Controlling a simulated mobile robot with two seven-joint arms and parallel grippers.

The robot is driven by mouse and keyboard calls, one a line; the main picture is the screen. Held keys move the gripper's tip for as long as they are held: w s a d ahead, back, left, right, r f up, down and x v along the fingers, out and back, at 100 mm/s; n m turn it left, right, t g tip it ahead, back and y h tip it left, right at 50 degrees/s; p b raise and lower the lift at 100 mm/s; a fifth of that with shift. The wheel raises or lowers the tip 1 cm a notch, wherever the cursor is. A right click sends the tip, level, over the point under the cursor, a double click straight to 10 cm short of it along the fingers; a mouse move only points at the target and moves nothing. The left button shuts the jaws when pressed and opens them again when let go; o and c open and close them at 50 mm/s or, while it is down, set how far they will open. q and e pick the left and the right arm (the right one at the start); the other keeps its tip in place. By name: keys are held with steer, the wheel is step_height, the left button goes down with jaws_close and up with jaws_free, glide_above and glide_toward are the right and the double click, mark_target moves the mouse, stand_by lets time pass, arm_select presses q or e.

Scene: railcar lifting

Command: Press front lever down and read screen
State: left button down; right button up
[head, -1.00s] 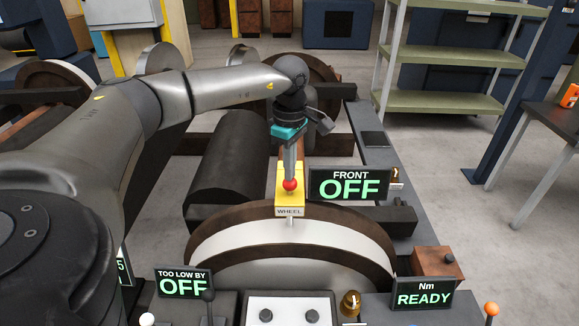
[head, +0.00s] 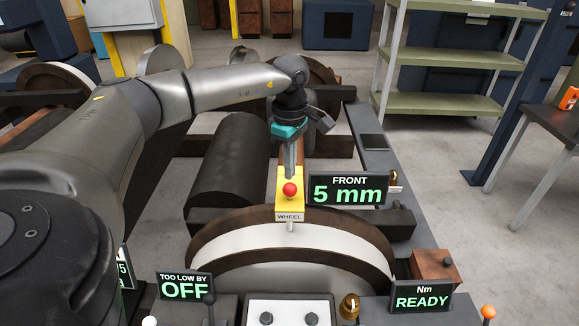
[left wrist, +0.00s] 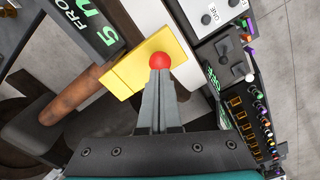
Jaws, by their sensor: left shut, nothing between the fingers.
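The front lever shows as a red ball knob (head: 290,189) on a yellow block (head: 284,203) labelled WHEEL, above the large wheel. My left gripper (head: 290,174) is shut and empty, pointing down at the knob from behind. In the left wrist view its closed fingertips (left wrist: 158,72) meet the red knob (left wrist: 159,61) and seem to touch it. The FRONT screen (head: 347,189) reads 5 mm in green; part of it shows in the left wrist view (left wrist: 90,25). My right gripper is in neither view.
The TOO LOW BY screen (head: 185,286) reads OFF and the Nm screen (head: 422,295) reads READY. A wheel with a brown rim (head: 330,222) stands below the yellow block. A brass knob (head: 349,305) and an orange knob (head: 488,312) are at the front. A green shelf (head: 450,103) stands behind at right.

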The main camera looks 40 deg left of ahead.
arm_select(q)
step_height(320, 180, up, 5)
steer(key=p, duration=0.3)
steer(key=shift+p, duration=0.35)
steer(key=shift+f, duration=0.1)
